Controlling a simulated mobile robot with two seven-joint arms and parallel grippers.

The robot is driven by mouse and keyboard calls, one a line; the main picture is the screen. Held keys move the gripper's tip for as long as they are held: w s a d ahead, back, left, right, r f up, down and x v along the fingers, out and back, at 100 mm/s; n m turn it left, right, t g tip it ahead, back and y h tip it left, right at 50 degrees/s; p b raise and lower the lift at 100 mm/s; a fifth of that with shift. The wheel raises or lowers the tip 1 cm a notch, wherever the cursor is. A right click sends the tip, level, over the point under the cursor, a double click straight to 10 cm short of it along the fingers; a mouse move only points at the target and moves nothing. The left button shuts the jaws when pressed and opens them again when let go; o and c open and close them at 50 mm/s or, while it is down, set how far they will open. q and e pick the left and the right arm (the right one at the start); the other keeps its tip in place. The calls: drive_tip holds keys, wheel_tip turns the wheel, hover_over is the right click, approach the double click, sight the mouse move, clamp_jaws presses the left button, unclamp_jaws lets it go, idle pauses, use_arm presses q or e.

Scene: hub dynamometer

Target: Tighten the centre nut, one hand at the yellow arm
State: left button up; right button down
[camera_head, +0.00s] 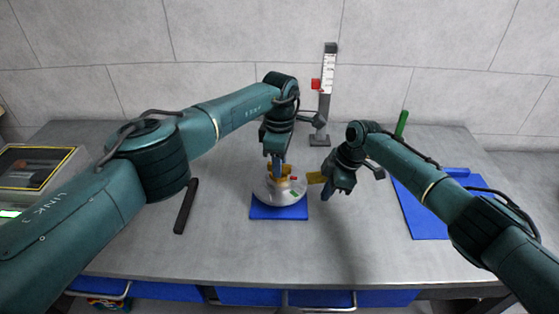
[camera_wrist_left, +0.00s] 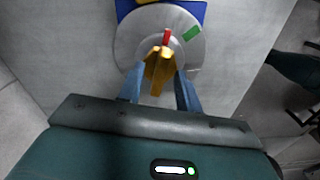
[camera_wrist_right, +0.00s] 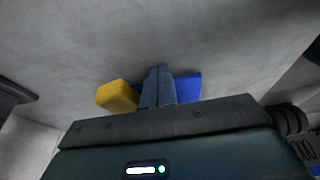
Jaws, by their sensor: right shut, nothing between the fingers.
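A pale round hub (camera_head: 268,194) sits on a blue pad (camera_head: 278,212) at mid-table. A yellow centre nut (camera_wrist_left: 160,70) stands on its middle. My left gripper (camera_head: 277,165) reaches down from above, with one finger on each side of the nut; both fingertips appear to touch it. The fingertips partly hide the nut in the head view. The yellow arm (camera_head: 316,177) sticks out to the right of the hub. My right gripper (camera_head: 327,193) is shut and empty beside its outer end. In the right wrist view the yellow arm (camera_wrist_right: 118,96) is left of the closed fingers.
The hub has a red mark (camera_wrist_left: 166,38) and a green mark (camera_wrist_left: 192,33). A scaled post (camera_head: 327,90) with a red slider stands behind. A black bar (camera_head: 186,206) lies left, a blue mat (camera_head: 421,216) right, and a dark-screened box (camera_head: 38,170) far left.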

use_arm(q)
drive_tip(key=shift+c, duration=0.2)
clamp_jaws()
drive_tip(key=shift+m, duration=3.9)
drive_tip(key=shift+o, duration=0.2)
unclamp_jaws()
